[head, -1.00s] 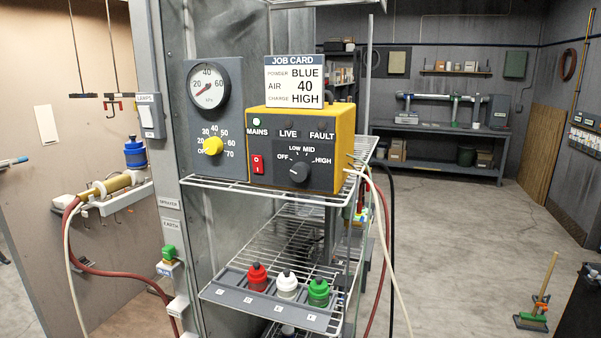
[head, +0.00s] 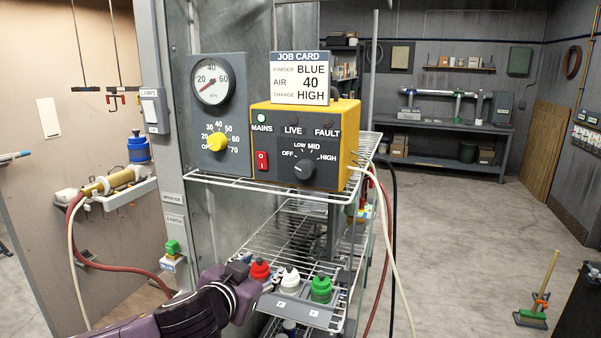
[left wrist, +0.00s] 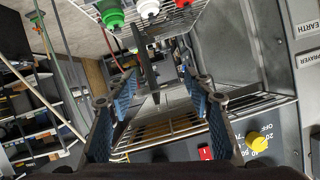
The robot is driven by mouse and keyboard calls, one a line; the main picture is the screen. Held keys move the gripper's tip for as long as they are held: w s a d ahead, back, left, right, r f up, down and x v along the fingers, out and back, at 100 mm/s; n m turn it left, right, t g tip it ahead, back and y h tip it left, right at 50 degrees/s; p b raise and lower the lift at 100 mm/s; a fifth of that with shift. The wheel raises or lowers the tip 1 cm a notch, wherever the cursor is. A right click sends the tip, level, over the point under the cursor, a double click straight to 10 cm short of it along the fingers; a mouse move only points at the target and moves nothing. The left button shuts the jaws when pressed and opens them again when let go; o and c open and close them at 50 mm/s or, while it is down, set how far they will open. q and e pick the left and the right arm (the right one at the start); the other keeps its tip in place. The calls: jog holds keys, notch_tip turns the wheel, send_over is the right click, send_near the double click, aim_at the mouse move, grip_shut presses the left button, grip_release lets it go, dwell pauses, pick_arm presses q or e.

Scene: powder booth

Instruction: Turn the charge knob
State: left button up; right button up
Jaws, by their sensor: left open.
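The charge knob (head: 304,168) is a black dial on the dark front plate of the yellow control box (head: 345,145), among the marks OFF, LOW, MID and HIGH. I cannot tell surely which mark it points at. The job card (head: 299,78) on top reads powder BLUE, air 40, charge HIGH. My left gripper (head: 243,272) is below and left of the box, in front of the lower rack shelf, apart from the knob. In the left wrist view its blue-padded fingers (left wrist: 152,98) are wide apart with nothing between them. My right gripper is not in view.
A yellow air knob (head: 213,143) and pressure gauge (head: 213,81) sit left of the box. A red switch (head: 262,161) is left of the charge knob. Red, white (head: 289,281) and green bottles stand below. Hoses hang at the box's right. Space before the box is clear.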

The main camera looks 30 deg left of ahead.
pick_arm(q)
notch_tip(320, 180, up, 11)
jog(key=w+d+t, duration=0.1)
jog(key=w+t, duration=0.2)
jog(key=m+t+h, duration=0.1)
jog(key=t, duration=0.1)
send_near(302, 171)
jog(key=w, duration=0.1)
jog(key=shift+p+x, duration=2.45)
jog(key=shift+x, duration=1.75)
jog(key=shift+a, duration=0.1)
jog(key=shift+c, duration=0.4)
